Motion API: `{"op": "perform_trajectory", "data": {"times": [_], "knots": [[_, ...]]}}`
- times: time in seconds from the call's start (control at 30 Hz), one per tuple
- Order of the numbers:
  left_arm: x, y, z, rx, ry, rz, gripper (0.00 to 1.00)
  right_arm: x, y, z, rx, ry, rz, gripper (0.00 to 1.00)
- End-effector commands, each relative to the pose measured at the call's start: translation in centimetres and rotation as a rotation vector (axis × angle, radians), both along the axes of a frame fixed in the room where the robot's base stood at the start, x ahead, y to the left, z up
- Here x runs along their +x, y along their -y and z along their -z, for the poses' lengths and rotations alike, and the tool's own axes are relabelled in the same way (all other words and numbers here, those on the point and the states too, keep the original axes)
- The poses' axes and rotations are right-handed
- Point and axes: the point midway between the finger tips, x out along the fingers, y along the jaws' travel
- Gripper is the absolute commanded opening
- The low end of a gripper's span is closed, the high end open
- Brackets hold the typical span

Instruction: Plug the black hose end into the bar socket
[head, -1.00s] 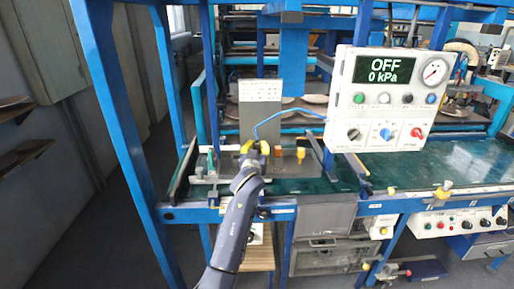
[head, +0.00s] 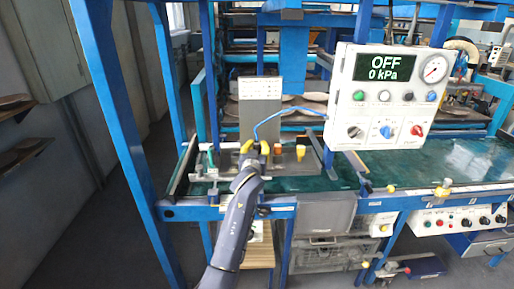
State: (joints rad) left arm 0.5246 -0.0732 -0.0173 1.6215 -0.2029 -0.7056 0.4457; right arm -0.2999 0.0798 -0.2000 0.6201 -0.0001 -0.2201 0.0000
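My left gripper (head: 256,148) is over the work plate, its yellow fingertips spread apart to either side of the hose's lower end. A thin blue hose (head: 285,112) runs from the white control box (head: 385,100) in an arc down to the gap between the fingertips. The black hose end is hidden or too small to make out there. A small yellow fitting (head: 300,152) stands on the plate to the right of the gripper. I cannot make out the bar socket clearly. My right gripper is not in view.
The control box reads OFF and 0 kPa and hangs right of the work area. A grey upright panel with a white sheet (head: 260,88) stands behind the gripper. A blue post (head: 115,120) rises at left. The green table top (head: 450,165) is clear at right.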

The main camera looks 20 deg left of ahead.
Motion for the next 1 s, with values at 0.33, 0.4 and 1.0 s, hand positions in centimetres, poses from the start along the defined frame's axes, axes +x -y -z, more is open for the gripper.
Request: {"op": "perform_trajectory", "data": {"times": [0.33,0.4,1.0], "knots": [[0.0,0.0,0.0,0.000,0.000,0.000,0.47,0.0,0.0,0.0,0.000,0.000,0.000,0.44],[0.0,0.0,0.0,0.000,0.000,0.000,0.47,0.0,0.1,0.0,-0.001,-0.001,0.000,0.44],[-6.9,1.1,0.0,-0.002,0.000,0.000,0.47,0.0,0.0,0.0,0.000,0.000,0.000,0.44]]}}
